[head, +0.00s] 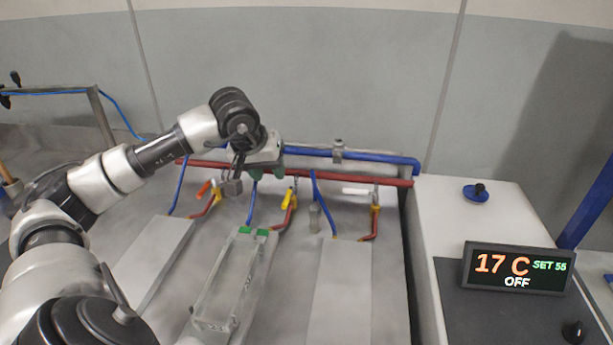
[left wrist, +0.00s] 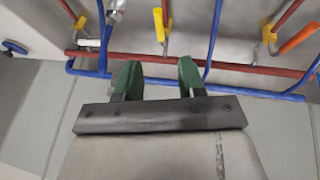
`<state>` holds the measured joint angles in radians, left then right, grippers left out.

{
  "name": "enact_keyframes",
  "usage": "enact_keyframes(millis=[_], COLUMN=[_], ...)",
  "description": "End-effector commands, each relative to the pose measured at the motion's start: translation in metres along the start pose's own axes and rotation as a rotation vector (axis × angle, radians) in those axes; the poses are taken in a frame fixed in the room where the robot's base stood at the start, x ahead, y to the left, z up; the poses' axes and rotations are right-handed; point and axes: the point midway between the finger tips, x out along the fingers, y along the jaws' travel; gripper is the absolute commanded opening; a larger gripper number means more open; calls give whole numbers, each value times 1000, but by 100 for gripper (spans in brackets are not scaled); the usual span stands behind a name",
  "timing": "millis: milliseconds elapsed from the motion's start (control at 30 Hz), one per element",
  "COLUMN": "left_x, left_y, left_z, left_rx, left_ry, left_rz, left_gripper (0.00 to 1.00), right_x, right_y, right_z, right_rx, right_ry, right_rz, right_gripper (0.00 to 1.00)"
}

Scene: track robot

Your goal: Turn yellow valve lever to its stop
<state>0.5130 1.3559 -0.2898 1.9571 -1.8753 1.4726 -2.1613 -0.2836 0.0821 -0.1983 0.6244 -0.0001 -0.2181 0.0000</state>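The yellow valve lever (head: 288,198) is the middle one of three levers below the red pipe in the head view. It stands nearly upright in the picture, tilted slightly, above a red branch pipe. My left gripper (head: 267,173) is above and a little left of it, in front of the pipes. In the left wrist view, the yellow lever (left wrist: 158,25) shows beyond the gap between the green fingertips of my left gripper (left wrist: 158,72). The fingers are apart with nothing between them, and they do not touch the lever. My right gripper is not in view.
An orange lever (head: 204,187) is to the left and a white lever (head: 355,191) to the right. A red pipe (head: 388,181) and a blue pipe (head: 380,156) run behind. A display (head: 517,270) reads 17 C, SET 55, OFF. A clear-sided frame (head: 209,325) lies in front.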

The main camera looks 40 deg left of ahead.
Motion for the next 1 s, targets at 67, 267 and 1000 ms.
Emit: enact_keyframes(millis=[67,267,1000], left_x=[1,22,109], left_y=[0,0,0], left_z=[0,1,0], left_rx=[0,-1,0], left_ry=[-1,-6,0], left_rz=[0,1,0], left_gripper=[40,40,40], right_x=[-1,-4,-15], right_y=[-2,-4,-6], right_z=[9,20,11], right_rx=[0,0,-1], right_ry=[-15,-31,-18], right_rz=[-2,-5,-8], right_gripper=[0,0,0])
